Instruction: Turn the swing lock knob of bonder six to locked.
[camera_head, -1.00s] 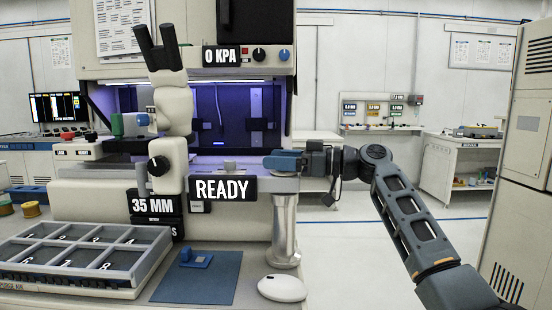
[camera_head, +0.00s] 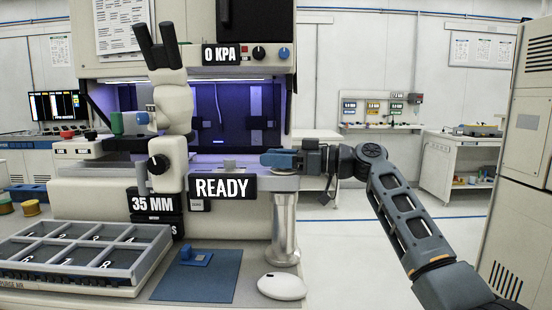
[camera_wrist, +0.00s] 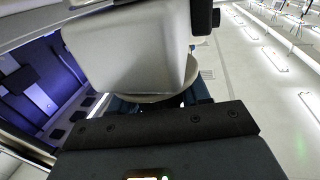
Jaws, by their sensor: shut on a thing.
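The bonder (camera_head: 110,205) is a pale machine with a purple-lit bay, a microscope head and a READY sign (camera_head: 222,188); I read no number six on it. My gripper (camera_head: 272,159), blue at its tip, reaches in from the right at the bonder's front edge, above a metal post (camera_head: 285,225). It is shut. In the wrist view a pale block-shaped piece (camera_wrist: 130,50), seemingly the swing lock knob, stands just beyond my dark gripper body, on a rounded base. The jaws' contact is mostly hidden. I cannot read any locked mark.
A small grey knob-like piece (camera_head: 230,164) stands left of my gripper. A compartment tray (camera_head: 85,255), a blue mat (camera_head: 205,280) and a white mouse-like object (camera_head: 282,287) lie on the front bench. A grey cabinet (camera_head: 525,150) stands at right. The floor between is clear.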

